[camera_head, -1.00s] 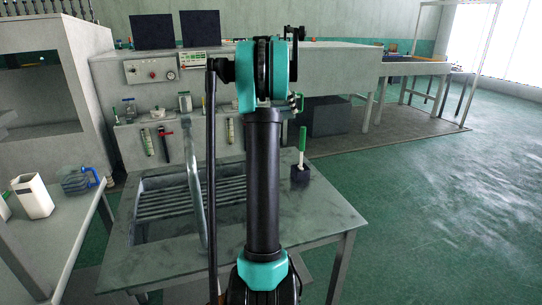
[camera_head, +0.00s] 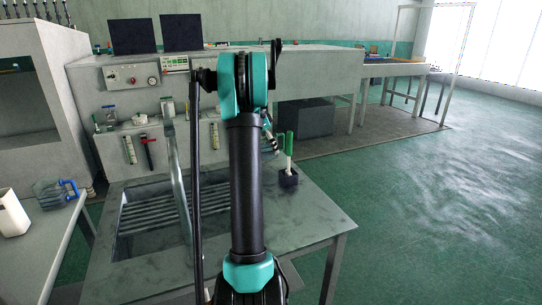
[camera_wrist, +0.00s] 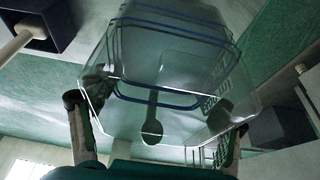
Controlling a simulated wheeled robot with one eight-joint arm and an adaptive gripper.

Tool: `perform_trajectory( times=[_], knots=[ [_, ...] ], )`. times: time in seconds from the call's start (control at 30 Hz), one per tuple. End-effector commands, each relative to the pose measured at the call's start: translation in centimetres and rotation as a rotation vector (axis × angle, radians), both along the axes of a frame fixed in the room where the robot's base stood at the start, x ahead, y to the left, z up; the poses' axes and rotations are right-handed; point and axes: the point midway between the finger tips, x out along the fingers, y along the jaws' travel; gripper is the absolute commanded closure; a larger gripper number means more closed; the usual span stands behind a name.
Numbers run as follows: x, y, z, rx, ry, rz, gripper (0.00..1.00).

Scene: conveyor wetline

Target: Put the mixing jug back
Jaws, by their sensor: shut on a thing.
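In the wrist view, a clear see-through jug (camera_wrist: 175,85) with blue lines around it and printed marks on its side fills the middle. My gripper (camera_wrist: 157,122) has a finger on either side of it and is shut on it. I can see a dark spoon-like shape through the jug, but cannot tell whether it is inside or beyond. In the head view my arm hides the gripper and the held jug. Another clear jug with a blue handle (camera_head: 52,194) stands on the left side table (camera_head: 50,240).
A metal sink table (camera_head: 310,232) with a slatted basin (camera_head: 150,208) and tall tap stands in front. A green-handled brush (camera_head: 288,150) stands in a dark holder (camera_head: 288,178) on it. A white jug (camera_head: 12,214) is at far left. Green floor on the right is clear.

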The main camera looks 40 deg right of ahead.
Motion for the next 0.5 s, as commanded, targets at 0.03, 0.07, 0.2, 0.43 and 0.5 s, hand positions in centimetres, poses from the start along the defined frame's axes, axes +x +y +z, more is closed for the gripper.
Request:
perform_trajectory(
  times=[0.03,0.07,0.2,0.43,0.5],
  knots=[
    [0.0,0.0,-0.4,0.000,0.000,0.000,0.81],
    [0.0,0.0,-0.6,0.000,0.000,0.000,0.81],
    [0.0,0.0,-1.3,0.000,0.000,0.000,0.81],
    [0.0,0.0,-4.2,0.000,0.000,0.000,0.81],
    [0.0,0.0,-4.6,0.000,0.000,0.000,0.81]
  ],
)
